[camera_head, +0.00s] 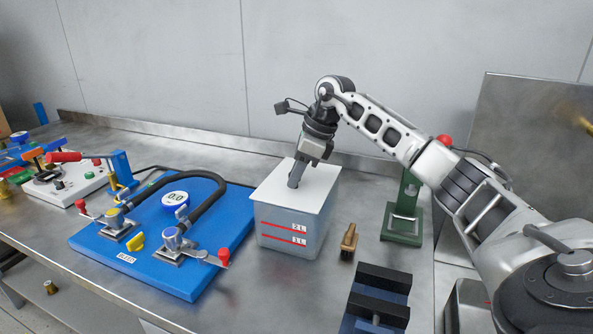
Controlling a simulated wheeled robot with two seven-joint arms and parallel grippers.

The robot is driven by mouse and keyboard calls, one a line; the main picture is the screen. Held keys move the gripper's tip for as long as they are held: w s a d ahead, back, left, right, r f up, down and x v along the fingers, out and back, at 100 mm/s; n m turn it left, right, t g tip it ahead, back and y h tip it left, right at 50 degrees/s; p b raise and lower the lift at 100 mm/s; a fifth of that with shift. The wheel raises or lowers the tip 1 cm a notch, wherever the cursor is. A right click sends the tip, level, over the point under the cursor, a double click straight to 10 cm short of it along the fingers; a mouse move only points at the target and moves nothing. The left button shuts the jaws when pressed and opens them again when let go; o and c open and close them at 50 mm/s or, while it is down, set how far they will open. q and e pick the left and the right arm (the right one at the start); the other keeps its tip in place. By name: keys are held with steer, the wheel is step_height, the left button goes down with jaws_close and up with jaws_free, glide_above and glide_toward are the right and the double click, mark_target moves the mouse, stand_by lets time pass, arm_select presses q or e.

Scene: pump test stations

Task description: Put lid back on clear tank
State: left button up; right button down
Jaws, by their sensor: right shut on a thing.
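The clear tank (275,246) stands on the steel bench in the middle of the view. It has red level lines marked 2 L and 1 L. The flat white lid (322,192) lies level over the tank's top and covers its opening. I cannot tell whether it is fully seated on the rim. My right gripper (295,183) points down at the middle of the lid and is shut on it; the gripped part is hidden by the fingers. My left gripper is not in view.
A blue board (177,283) with a gauge (175,198), black hose and red-handled valves lies left of the tank. A brass fitting (349,243), a green stand (402,222) and a dark block (383,279) are on the right. A white control box (65,187) stands far left.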

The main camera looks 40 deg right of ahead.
steer(key=shift+f, duration=0.15)
stand_by(0.6)
steer(key=c, duration=0.6)
jaws_free()
steer(key=shift+c, duration=0.2)
step_height(320, 180, up, 3)
steer(key=p, duration=0.3)
steer(key=shift+r+p, duration=0.8)
steer(key=shift+r, duration=1.7)
